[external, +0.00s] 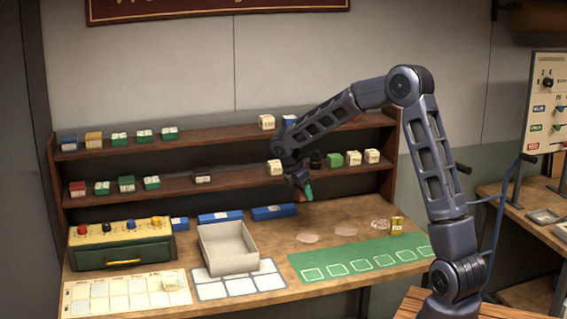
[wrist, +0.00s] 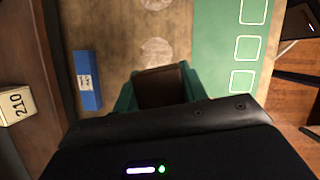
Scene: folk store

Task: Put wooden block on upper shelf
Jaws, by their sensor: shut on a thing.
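My gripper (external: 304,190) is at the front of the lower shelf (external: 225,187), above the table, with its teal fingertips pointing down. In the wrist view, the green fingers of my gripper (wrist: 160,90) are shut on a dark brown wooden block (wrist: 162,86). I cannot make the block out in the external view. The upper shelf (external: 220,137) is above and behind my gripper. It carries small boxes at its left and a cream cube (external: 267,122) and a blue box (external: 289,120) toward the right.
The lower shelf holds several small boxes, including a cream cube (external: 274,167) beside my gripper. On the table are an open grey tray (external: 230,262), a green mat (external: 365,262), blue boxes (external: 273,212) and a green control box (external: 122,246). The upper shelf's middle is clear.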

